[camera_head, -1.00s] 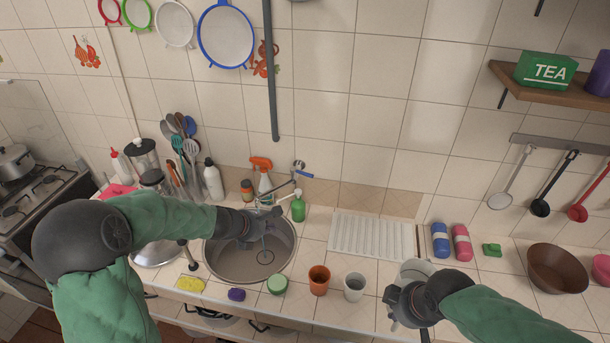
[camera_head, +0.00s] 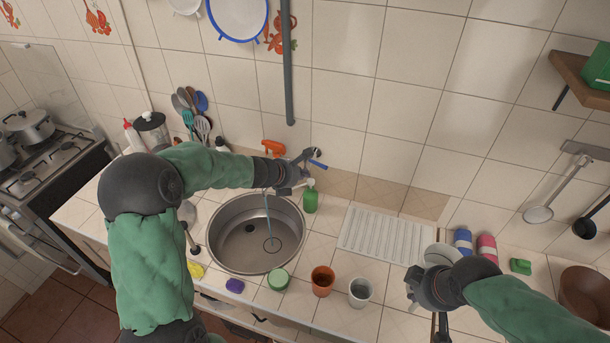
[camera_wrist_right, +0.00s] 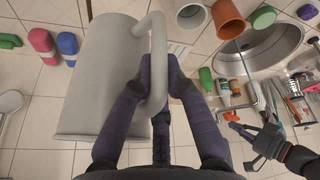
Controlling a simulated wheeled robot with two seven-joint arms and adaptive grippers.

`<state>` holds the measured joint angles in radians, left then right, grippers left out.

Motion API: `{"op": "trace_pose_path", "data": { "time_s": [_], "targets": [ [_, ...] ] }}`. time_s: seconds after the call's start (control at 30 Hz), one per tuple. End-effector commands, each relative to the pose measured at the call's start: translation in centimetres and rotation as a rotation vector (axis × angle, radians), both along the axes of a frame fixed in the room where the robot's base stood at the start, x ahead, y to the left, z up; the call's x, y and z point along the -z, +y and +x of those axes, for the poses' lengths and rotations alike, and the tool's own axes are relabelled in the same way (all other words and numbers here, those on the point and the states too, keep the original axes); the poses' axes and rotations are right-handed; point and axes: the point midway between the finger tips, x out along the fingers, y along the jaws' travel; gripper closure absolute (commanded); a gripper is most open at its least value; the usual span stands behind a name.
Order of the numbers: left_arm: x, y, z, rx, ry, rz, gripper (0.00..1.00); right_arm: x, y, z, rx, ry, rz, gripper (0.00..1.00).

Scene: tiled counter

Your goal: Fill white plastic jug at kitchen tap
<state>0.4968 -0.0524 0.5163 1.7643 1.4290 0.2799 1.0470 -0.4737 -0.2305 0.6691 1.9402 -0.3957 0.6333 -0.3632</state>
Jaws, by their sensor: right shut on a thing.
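The white plastic jug (camera_wrist_right: 95,75) fills the left of the right wrist view. My right gripper (camera_wrist_right: 160,70) is shut on its handle. In the head view my right gripper (camera_head: 418,283) holds the jug (camera_head: 438,256) at the counter's right, beside the drainer; the gripper partly hides it. A thin water stream (camera_head: 268,212) falls into the round sink (camera_head: 230,265). The jug's inside is hidden.
A terracotta cup (camera_head: 322,281), a white cup (camera_head: 360,291) and a green round tub (camera_head: 278,279) stand along the front between sink and jug. A green bottle (camera_head: 310,200) stands close to my left gripper. The ribbed drainer (camera_head: 385,235) is clear.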

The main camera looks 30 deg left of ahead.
Motion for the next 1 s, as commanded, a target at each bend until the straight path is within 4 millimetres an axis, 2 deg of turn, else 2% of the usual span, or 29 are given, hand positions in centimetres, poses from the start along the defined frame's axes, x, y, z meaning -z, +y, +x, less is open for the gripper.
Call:
{"op": "trace_pose_path", "data": {
  "time_s": [0.17, 0.43, 0.63, 1.0],
  "targets": [
    [2.2, -0.5, 2.5, 0.002, 0.001, -0.001, 1.00, 0.5, 0.0, 0.1, 0.000, -0.004, 0.002, 1.00],
    [2.4, -0.8, 5.4, 0.001, 0.000, -0.001, 1.00, -0.3, 0.0, 0.1, 0.000, -0.004, 0.002, 1.00],
    [2.6, -0.9, 6.2, 0.001, 0.000, 0.001, 1.00, -0.4, 0.0, 0.1, 0.000, -0.004, 0.002, 1.00],
    [2.6, -0.9, 6.3, 0.001, -0.001, 0.001, 1.00, -0.4, 0.0, 0.1, 0.000, -0.004, 0.002, 1.00]
  ]
}}
